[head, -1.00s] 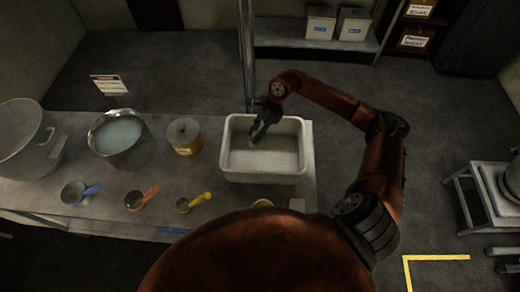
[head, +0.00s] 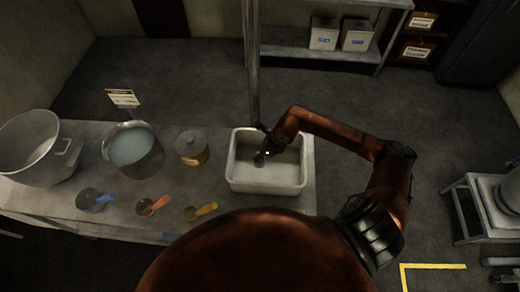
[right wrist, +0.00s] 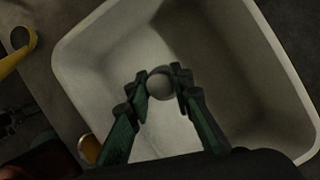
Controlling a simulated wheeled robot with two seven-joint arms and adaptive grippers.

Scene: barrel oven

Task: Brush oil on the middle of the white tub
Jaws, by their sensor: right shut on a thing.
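The white tub (head: 268,184) is a rectangular open container at the right end of the table. My right gripper (head: 260,158) reaches down inside it, left of the tub's centre in the head view. In the right wrist view the gripper (right wrist: 161,84) is shut on a small round, pale grey thing (right wrist: 158,86), seen end-on. This may be the brush's end; its bristles are hidden, and I cannot tell whether it touches the tub floor. The tub (right wrist: 262,65) surrounds the fingertips there. My left gripper is not in view.
On the table (head: 190,172), left of the tub, stand an amber lidded jar (head: 193,150), a pot of pale liquid (head: 132,148) and a large grey pot (head: 35,150). Blue (head: 97,201), orange (head: 153,205) and yellow-handled (head: 201,211) scoops lie in front. A metal post (head: 251,75) rises behind the tub.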

